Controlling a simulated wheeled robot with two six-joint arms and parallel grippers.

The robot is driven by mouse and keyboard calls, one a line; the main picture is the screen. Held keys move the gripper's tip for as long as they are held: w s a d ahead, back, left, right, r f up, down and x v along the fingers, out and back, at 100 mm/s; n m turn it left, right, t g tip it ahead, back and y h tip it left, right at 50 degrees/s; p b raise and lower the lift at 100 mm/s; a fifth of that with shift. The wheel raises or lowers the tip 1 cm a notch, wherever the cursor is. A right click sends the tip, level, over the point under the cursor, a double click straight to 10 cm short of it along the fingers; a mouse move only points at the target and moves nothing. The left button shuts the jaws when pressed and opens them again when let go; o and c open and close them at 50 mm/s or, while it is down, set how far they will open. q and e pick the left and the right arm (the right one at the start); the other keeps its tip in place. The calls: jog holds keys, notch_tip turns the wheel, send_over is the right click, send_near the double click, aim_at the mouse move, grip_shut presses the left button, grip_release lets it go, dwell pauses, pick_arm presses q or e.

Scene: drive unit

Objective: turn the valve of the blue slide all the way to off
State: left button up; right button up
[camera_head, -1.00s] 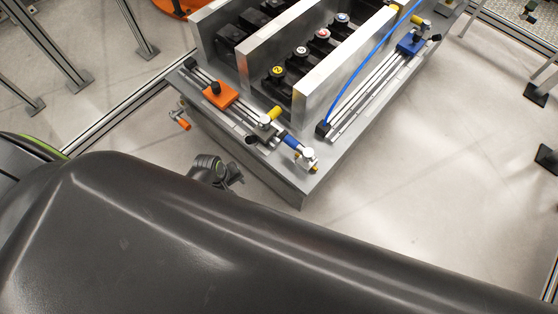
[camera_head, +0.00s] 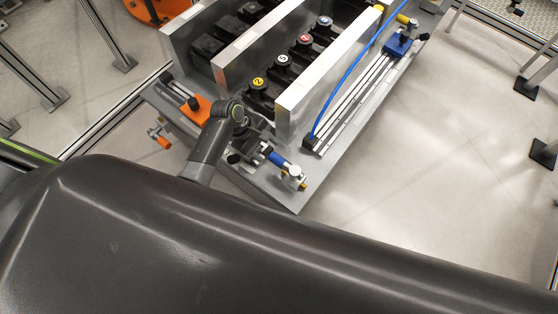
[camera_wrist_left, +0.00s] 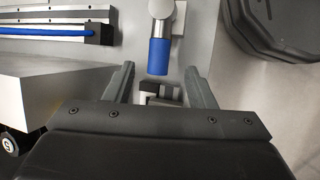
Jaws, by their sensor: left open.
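The blue slide has a blue carriage (camera_head: 400,44) on a rail at the right side of the metal unit. A valve with a blue lever (camera_head: 278,159) and a silver body (camera_head: 295,172) sits at the unit's near corner. In the left wrist view, the blue lever (camera_wrist_left: 159,57) points from its silver hub (camera_wrist_left: 160,10) toward my palm. My left gripper (camera_head: 262,142) is over the near edge, close to the lever. Its open fingers (camera_wrist_left: 160,72) stand on either side of the lever's end, with gaps showing. My right gripper is out of view.
An orange carriage (camera_head: 195,108) and an orange-handled valve (camera_head: 163,141) are left of my gripper. Upright metal plates (camera_head: 330,75) flank several numbered black knobs. A blue hose (camera_head: 345,85) runs along the blue slide.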

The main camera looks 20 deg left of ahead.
aim_at(279, 161)
pick_arm(q)
jog(key=b+x, duration=0.2)
jog(key=x, duration=0.6)
jog(key=shift+d+f, duration=0.25)
jog(key=shift+f, duration=0.2)
jog(key=shift+c, duration=0.4)
grip_shut()
